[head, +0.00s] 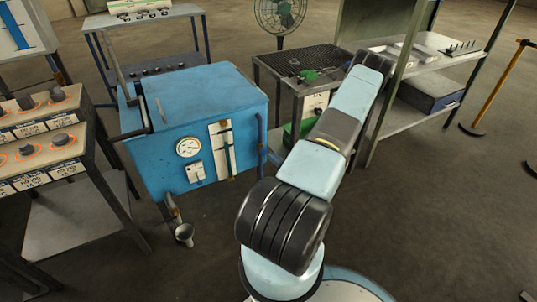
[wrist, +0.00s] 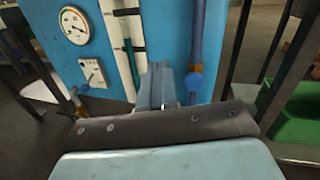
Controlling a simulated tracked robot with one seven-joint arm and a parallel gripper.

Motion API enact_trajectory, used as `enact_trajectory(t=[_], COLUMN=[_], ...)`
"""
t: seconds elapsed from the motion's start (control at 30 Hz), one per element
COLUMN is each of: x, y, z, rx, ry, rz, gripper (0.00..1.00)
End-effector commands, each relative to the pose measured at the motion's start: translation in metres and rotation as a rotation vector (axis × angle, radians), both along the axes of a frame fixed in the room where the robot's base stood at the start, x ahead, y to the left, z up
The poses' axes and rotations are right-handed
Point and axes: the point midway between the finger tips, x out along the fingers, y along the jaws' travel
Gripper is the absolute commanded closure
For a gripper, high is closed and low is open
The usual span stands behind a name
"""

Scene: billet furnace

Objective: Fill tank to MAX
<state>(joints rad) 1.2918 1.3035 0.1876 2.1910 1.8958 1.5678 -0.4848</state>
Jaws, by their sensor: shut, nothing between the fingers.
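The blue tank (head: 195,95) stands left of my arm in the head view; its front wall also fills the top of the wrist view (wrist: 165,25). On its front are a round gauge (head: 189,147), a white switch plate (head: 195,171) and a level strip (head: 222,150) with a sight tube. MAX cannot be read. My gripper (wrist: 164,86) is shut and empty, in front of the tank, between strip and pipe in the wrist view. My arm hides it in the head view.
A spout with a metal cup (head: 183,232) is below the tank's front. A control panel with knobs (head: 38,130) is at left. A mesh-topped bench (head: 315,65) with a green container is behind my arm, and a metal shelf (head: 425,60) at right. Floor at right is mostly clear.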

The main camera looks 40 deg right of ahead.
Motion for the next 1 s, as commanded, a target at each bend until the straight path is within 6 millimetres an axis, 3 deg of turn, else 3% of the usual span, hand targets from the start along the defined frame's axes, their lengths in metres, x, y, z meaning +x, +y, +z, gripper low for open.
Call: enact_trajectory(t=[0.1,0.3,0.77,1.0], x=[-0.02,-0.039,-0.042,-0.022], y=[-0.012,-0.02,-0.022,-0.027], z=[-0.034,-0.065,-0.07,-0.07], rx=[0.053,0.096,0.103,0.102], ry=[0.015,0.033,0.037,0.035], rz=[-0.122,-0.237,-0.259,-0.256], gripper=[1.0,1.0,1.0,1.0])
